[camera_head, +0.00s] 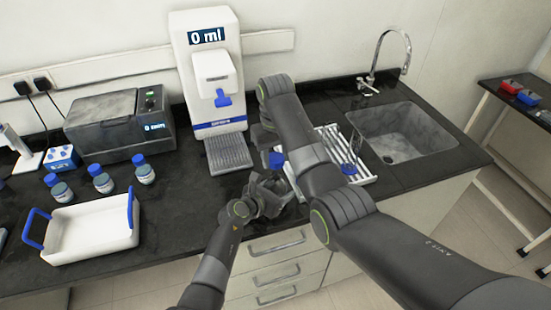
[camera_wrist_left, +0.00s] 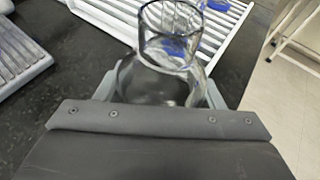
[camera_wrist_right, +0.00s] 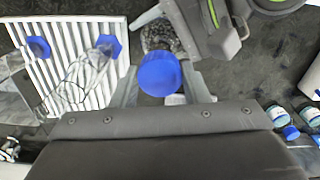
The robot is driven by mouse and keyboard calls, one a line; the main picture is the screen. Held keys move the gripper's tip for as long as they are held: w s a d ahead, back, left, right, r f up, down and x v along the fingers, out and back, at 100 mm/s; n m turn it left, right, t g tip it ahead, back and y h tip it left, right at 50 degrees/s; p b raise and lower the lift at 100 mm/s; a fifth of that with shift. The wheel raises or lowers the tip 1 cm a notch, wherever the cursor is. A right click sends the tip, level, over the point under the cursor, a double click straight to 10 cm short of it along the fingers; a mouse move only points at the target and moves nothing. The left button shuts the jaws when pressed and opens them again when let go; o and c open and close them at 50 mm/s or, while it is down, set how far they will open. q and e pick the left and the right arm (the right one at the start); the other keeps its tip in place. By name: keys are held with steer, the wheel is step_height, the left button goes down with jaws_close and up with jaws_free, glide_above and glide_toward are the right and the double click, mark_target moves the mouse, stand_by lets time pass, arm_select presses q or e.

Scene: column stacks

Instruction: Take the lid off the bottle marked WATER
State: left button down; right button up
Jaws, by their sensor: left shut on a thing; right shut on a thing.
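My left gripper (camera_head: 270,192) is shut on a clear glass bottle at the counter's front edge. In the left wrist view the bottle (camera_wrist_left: 165,82) stands between the fingers with its round mouth open and no lid on it. My right gripper (camera_wrist_right: 160,90) is shut on a blue lid (camera_wrist_right: 158,72), which also shows in the head view (camera_head: 276,160) just above my left gripper. No WATER marking is readable on the held bottle. My right arm hides part of this area in the head view.
A dispenser (camera_head: 212,75) reading 0 ml stands behind. Several blue-lidded bottles (camera_head: 102,180) and a white tray (camera_head: 92,228) are at the left.

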arm_select(q)
steer(key=shift+c, duration=1.4)
jaws_free()
